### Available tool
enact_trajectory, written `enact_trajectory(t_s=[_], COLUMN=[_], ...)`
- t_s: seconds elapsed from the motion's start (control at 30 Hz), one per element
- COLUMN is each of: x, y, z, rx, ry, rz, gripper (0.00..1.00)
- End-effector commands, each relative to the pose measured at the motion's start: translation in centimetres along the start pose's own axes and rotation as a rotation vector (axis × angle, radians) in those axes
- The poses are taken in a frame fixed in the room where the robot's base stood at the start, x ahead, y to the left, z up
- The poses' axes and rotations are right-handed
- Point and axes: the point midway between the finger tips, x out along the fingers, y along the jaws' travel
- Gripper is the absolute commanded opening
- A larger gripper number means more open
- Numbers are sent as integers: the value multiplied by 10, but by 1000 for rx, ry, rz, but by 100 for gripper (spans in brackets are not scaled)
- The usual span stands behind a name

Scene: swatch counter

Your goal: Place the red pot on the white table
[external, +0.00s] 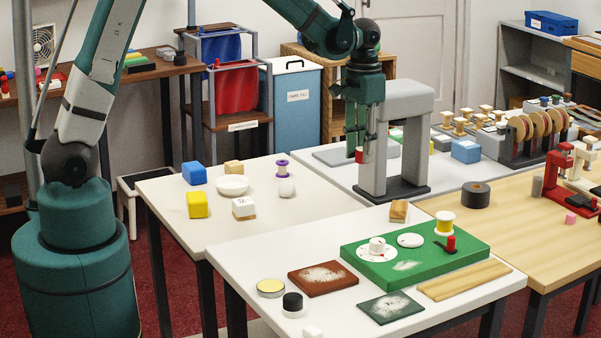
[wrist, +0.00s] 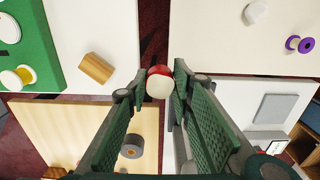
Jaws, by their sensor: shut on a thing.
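The red pot (external: 359,155) is small, with a pale round face and a red side in the wrist view (wrist: 159,84). My gripper (external: 360,148) is shut on it and holds it in the air, pointing down, in front of the grey press-like stand. In the wrist view the pot sits between the fingertips (wrist: 160,88), with dark red floor between tables behind it. A white table (external: 262,238) stands in front with a green board on it. Another pale table (external: 160,192) stands to its left, and a third (external: 325,178) behind. I cannot tell which one the task names.
The tall grey stand (external: 408,100) is close to my gripper. The front table holds a green board (external: 460,240), a brown tile (external: 323,278) and several small items. The left table holds blocks and a bowl (external: 232,185). The front table's left part is bare.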

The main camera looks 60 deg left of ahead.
Motion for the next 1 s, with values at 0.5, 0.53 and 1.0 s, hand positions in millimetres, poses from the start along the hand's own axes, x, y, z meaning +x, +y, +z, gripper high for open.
enact_trajectory(t_s=[0.5, 0.53, 1.0], x=[8, 9, 26], y=[-68, -75, -168], z=[48, 54, 154], rx=[23, 27, 79], ry=[0, 0, 0], rz=[-1, -1, -3], gripper=[11, 11, 11])
